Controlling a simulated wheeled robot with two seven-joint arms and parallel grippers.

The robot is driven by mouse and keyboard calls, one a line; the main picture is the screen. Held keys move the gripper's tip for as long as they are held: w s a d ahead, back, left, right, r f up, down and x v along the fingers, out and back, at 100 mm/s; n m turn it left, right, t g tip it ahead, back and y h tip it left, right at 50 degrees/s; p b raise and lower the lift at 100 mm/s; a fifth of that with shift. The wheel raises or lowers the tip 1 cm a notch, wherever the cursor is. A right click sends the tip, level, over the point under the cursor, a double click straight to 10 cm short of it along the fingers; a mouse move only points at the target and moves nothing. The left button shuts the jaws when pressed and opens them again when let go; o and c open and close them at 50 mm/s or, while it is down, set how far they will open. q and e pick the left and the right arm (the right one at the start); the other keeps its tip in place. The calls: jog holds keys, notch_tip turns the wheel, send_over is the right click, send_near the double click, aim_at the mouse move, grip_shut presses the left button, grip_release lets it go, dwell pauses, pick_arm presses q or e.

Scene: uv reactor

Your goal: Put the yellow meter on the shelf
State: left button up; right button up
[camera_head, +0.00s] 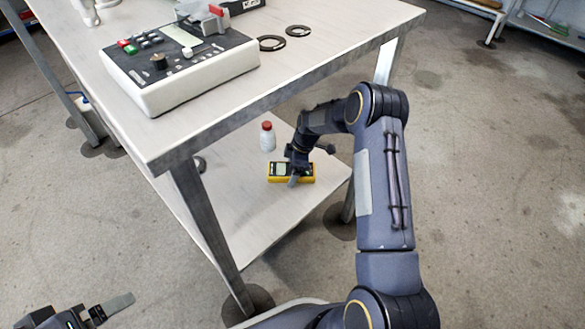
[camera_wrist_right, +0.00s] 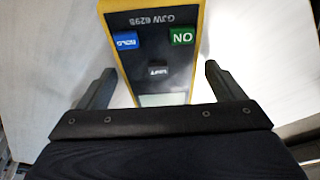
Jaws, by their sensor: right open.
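The yellow meter (camera_head: 277,179) lies on the lower shelf (camera_head: 240,222) of the metal table. Its dark face, screen and buttons point up. My right gripper (camera_head: 294,178) is at the meter from above. In the right wrist view the meter (camera_wrist_right: 164,45) sits between the two fingers of the right gripper (camera_wrist_right: 158,88), which are open with a gap on both sides. My left gripper (camera_head: 108,309) is at the bottom left of the head view, away from the table; its jaw opening is not clear.
A white bottle with a red cap (camera_head: 267,137) stands on the lower shelf behind the meter. The table top (camera_head: 300,62) overhangs the shelf and holds a control box (camera_head: 180,60) and two dark rings (camera_head: 272,43). Table legs (camera_head: 205,225) stand at the corners.

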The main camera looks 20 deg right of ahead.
jog(key=p+v, duration=0.3)
jog(key=v, duration=0.5)
jog(key=shift+f, duration=0.1)
jog(key=shift+s, duration=0.1)
dwell(0.3)
